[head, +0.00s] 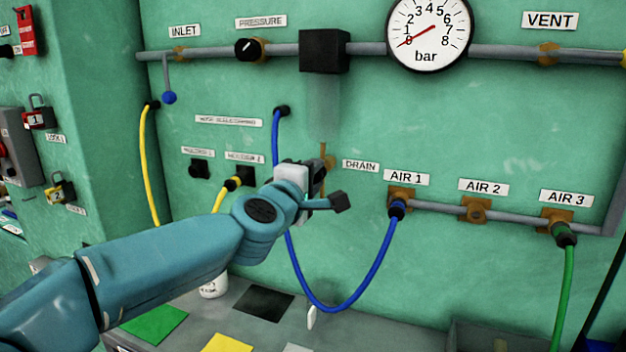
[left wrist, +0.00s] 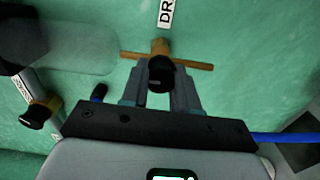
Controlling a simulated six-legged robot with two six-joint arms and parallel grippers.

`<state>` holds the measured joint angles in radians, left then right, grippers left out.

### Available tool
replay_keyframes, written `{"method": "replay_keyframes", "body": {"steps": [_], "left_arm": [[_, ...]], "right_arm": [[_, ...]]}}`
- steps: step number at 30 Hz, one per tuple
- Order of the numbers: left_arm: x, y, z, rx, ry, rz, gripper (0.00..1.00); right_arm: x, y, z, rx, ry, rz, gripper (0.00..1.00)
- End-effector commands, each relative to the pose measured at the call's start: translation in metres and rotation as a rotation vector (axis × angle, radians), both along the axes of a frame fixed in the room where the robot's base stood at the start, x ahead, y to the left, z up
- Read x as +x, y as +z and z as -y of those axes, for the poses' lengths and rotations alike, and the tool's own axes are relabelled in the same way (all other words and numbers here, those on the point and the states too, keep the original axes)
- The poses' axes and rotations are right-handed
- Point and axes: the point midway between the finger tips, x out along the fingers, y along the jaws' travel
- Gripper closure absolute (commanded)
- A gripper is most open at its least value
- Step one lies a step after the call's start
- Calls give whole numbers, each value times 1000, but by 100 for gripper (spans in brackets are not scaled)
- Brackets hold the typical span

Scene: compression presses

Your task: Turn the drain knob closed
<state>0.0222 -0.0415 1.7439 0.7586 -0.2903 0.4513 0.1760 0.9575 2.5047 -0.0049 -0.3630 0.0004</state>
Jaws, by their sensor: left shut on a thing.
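The drain knob (left wrist: 161,74) is black and round, below a brass fitting with a thin crossbar (left wrist: 195,65), in the left wrist view. My left gripper (left wrist: 160,90) is shut on this knob, with one grey finger on each side. In the head view the left gripper (head: 322,172) is at the wall under the clear filter bowl (head: 323,108), left of the DRAIN label (head: 360,166). There it hides the knob, and only a bit of brass (head: 324,153) shows above it. I cannot read the knob's turn angle. My right gripper is not in view.
A blue hose (head: 375,272) loops below and behind my left arm to the AIR 1 port (head: 398,205). A yellow hose (head: 222,196) runs close to my left wrist. The gauge (head: 428,34) needle points near the low end.

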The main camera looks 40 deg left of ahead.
Motion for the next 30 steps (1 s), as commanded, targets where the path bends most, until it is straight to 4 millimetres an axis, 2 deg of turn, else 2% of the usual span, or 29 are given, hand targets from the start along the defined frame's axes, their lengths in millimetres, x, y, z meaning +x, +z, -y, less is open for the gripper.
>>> {"method": "replay_keyframes", "body": {"steps": [18, 19, 21, 30], "left_arm": [[-1, 1, -2, -42, 6, 13, 100], [-1, 1, -2, -42, 6, 13, 67], [-1, 1, -2, -41, 5, 13, 45], [-1, 0, 0, -40, 2, 11, 45]], "right_arm": [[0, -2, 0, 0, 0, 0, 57], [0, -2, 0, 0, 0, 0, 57], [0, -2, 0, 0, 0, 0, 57], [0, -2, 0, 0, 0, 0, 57]]}}
